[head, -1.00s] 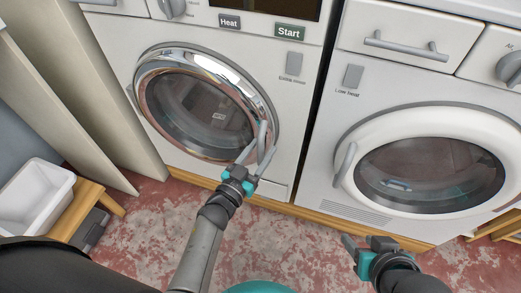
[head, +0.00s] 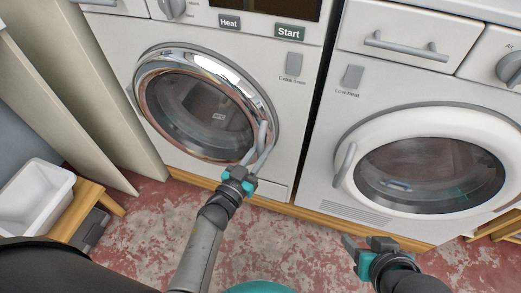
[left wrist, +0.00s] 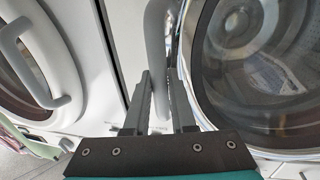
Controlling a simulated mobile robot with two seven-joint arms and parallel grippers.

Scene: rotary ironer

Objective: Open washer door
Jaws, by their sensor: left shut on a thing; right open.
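The left washer's round door (head: 200,108) has a chrome rim and dark glass and appears shut. Its grey handle (head: 262,134) is at the rim's right side; it also shows in the left wrist view (left wrist: 155,40). My left gripper (head: 256,160) is shut on this handle near its lower part. In the left wrist view the fingers (left wrist: 160,95) sit on either side of the bar. My right gripper (head: 366,243) is open and empty, low in front of the right machine.
The right machine has a white-rimmed door (head: 435,160) with its own handle (head: 345,165). A white bin (head: 38,195) stands on a wooden stool (head: 88,205) at the left, next to pale upright panels (head: 75,90). The red-and-grey floor in front is clear.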

